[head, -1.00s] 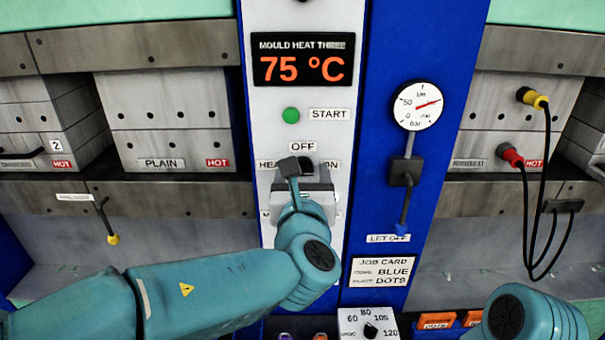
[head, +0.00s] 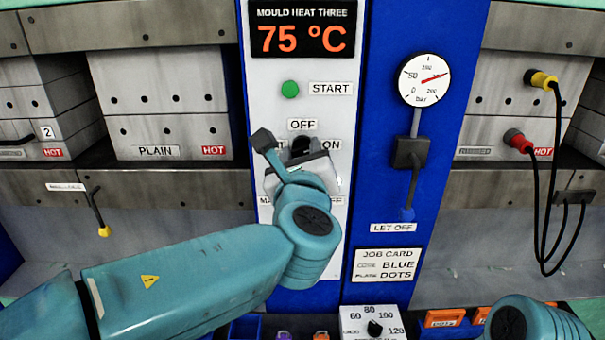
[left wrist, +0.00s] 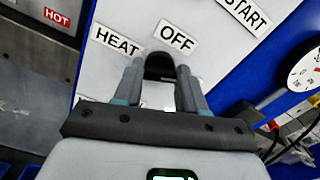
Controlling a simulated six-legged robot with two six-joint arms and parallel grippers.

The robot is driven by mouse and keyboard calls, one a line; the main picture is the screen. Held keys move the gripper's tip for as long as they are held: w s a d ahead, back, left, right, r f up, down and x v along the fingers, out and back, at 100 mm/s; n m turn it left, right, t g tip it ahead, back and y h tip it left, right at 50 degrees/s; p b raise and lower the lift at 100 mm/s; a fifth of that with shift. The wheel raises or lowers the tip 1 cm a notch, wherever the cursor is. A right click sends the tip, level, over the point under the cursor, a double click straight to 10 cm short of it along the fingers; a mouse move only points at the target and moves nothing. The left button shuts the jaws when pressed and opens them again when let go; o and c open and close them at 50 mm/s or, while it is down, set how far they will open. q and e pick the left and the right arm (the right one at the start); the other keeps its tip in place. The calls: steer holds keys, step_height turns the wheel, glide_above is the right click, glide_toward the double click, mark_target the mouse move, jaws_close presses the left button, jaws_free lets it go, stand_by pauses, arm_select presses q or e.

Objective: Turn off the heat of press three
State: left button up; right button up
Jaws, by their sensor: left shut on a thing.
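The heat switch of press three is a small black knob (head: 301,146) on the white panel, under the OFF label (head: 303,125). The OFF label also shows in the left wrist view (left wrist: 177,41), with HEAT to its left. My left gripper (head: 304,158) is shut on the knob and tilted anticlockwise against the panel. In the left wrist view the knob (left wrist: 160,66) sits between the two grey fingers. The gripper hides much of the knob, so its pointing is unclear. The display (head: 303,31) reads MOULD HEAT THREE, 75 °C. My right gripper is out of view.
A green START button (head: 290,90) lies above the switch. A pressure gauge (head: 424,79) and a blue-tipped lever (head: 408,180) are on the blue column to the right. Black cables (head: 551,190) hang at the far right. A dial (head: 374,327) stands below.

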arm_select(q)
steer(key=n+b, duration=0.2)
steer(key=b, duration=0.1)
steer(key=n+b, duration=0.6)
steer(key=shift+a+f, duration=0.15)
steer(key=shift+f, duration=0.15)
steer(key=n+b, duration=0.2)
steer(key=n, duration=0.1)
steer(key=shift+n+b, duration=0.3)
steer(key=shift+b, duration=0.05)
steer(key=shift+n+b, duration=0.75)
steer(key=shift+n, duration=0.35)
steer(key=o, duration=1.1)
steer(key=shift+s+a+r, duration=0.1)
steer(key=shift+c, duration=0.2)
